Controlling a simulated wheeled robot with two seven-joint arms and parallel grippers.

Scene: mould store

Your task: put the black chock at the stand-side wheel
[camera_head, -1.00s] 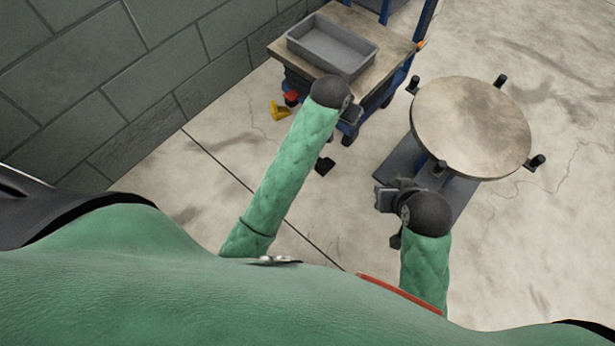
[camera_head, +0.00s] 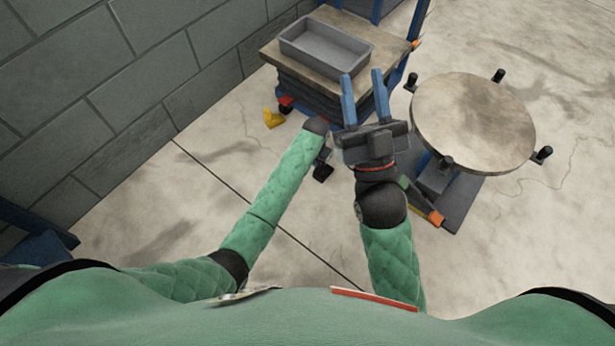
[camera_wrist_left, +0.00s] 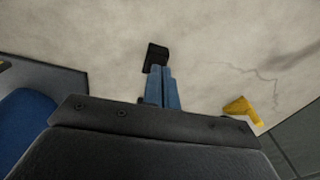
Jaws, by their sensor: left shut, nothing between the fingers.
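The black chock (camera_head: 322,172) lies on the floor, just below my left gripper in the head view. In the left wrist view the black chock (camera_wrist_left: 155,56) is right by the tips of my left gripper (camera_wrist_left: 164,70), whose blue fingers are shut together and empty. I cannot tell whether they touch it. In the head view my left gripper is mostly hidden behind its wrist and my right gripper. My right gripper (camera_head: 365,84) is open and empty, its blue fingers pointing toward the trolley (camera_head: 393,52). The trolley's stand-side wheel is hidden behind my right gripper.
A yellow chock (camera_head: 273,118) lies by the trolley's red-marked wheel (camera_head: 286,103); it also shows in the left wrist view (camera_wrist_left: 238,107). A grey tray (camera_head: 318,62) sits on the trolley. A round-topped stand (camera_head: 475,120) is at right. A block wall (camera_head: 150,60) runs along the left.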

